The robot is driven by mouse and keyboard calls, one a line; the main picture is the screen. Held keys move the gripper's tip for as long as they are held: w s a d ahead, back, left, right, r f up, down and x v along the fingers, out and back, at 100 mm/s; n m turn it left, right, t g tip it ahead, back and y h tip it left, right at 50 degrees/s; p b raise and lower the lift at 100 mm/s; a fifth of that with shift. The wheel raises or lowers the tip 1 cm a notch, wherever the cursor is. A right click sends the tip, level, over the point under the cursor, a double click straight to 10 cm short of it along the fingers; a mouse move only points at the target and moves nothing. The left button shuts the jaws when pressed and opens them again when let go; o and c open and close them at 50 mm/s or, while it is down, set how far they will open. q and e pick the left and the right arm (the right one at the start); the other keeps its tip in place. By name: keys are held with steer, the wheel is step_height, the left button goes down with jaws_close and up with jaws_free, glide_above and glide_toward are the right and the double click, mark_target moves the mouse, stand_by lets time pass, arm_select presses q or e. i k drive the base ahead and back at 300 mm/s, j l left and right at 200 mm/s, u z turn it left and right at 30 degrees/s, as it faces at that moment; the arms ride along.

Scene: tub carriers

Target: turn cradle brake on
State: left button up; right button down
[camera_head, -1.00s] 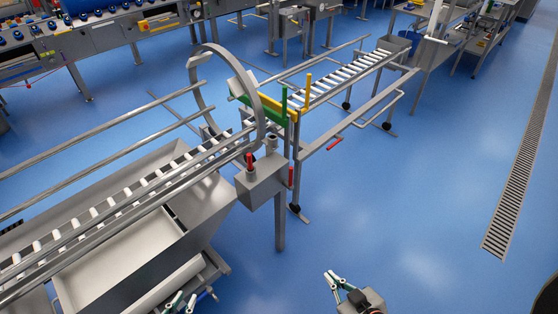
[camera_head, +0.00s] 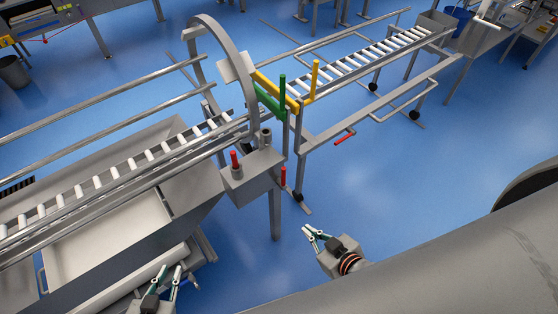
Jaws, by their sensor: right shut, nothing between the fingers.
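The cradle is a grey metal ring (camera_head: 199,78) around a roller track, with long rails running left. Beside it a grey box (camera_head: 250,178) on a post carries an upright red handle (camera_head: 235,160). A second red handle (camera_head: 283,176) hangs at the box's right side. I cannot tell which handle is the cradle brake. A green lever (camera_head: 282,92) and a yellow lever (camera_head: 315,78) stand right of the ring. My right gripper (camera_head: 309,232) is shut and empty, below and right of the box. My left gripper (camera_head: 171,272) is open and empty at the bottom, beside the grey trough.
A roller conveyor (camera_head: 375,58) runs to the back right, with another red handle (camera_head: 344,138) on its lower frame. A grey trough (camera_head: 110,240) lies under the cradle track. Blue floor (camera_head: 400,200) is clear right of the post.

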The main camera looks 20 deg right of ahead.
mark_target(281, 183)
steer(key=i+l+u, duration=0.15)
steer(key=l+u, duration=0.2)
steer(key=l, duration=0.25)
steer(key=i+l+u, duration=0.1)
steer(key=l+u, duration=0.25)
steer(key=l, duration=0.25)
steer(key=l+u, duration=0.3)
steer(key=l, duration=0.35)
